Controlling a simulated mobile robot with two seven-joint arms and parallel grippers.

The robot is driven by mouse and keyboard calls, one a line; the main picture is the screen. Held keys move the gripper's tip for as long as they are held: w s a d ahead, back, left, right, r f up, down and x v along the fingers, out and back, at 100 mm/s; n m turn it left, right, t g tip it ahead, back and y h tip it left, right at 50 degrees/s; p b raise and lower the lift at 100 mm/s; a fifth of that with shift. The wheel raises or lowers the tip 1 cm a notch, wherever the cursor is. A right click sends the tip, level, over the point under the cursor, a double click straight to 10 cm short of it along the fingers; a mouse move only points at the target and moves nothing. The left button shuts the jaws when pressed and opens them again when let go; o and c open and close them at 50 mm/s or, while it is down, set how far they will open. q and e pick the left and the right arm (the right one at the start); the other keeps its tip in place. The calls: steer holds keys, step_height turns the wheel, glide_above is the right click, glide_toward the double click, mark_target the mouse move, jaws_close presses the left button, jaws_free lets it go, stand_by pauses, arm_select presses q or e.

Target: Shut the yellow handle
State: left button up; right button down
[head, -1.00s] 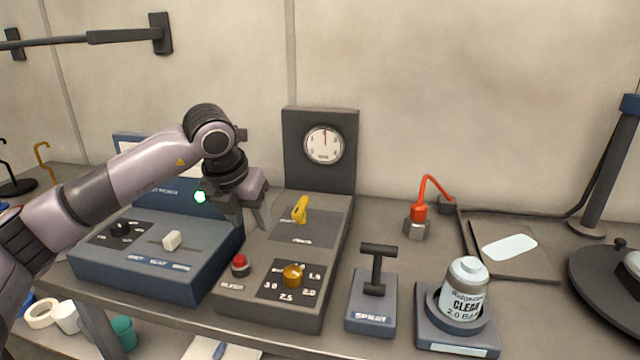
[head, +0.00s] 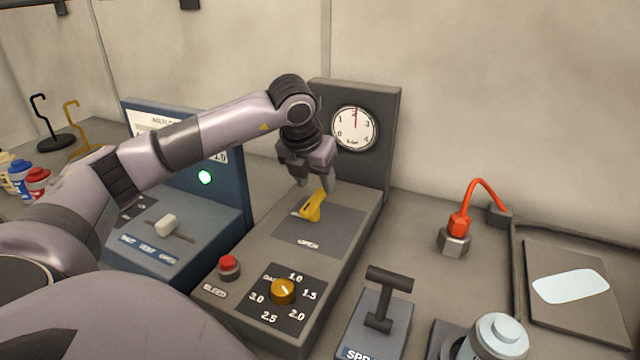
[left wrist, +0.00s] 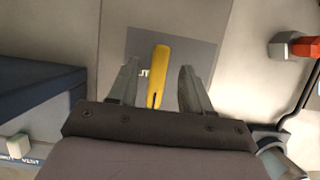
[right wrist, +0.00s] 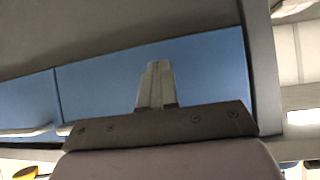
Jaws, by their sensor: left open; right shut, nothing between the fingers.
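The yellow handle (head: 313,206) sits on a dark plate of the grey console (head: 345,250), below the round gauge (head: 353,128). The word OPEN is printed on the plate in front of it. My left gripper (head: 314,182) is open just above and behind the handle. In the left wrist view the yellow handle (left wrist: 158,72) lies between the two spread fingers, and I see no contact. My right gripper (right wrist: 157,72) is shut and empty, in front of a blue surface. It is outside the head view.
The console also has a red button (head: 229,266) and an orange knob (head: 283,291). A blue box with a white switch (head: 166,225) stands to the left. A dark T-handle (head: 384,290), a red hooked pipe (head: 459,223) and a tray (head: 566,315) are on the right.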

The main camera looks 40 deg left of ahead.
mark_target(319, 192)
arm_select(q)
steer(key=shift+x, duration=1.6)
jaws_close()
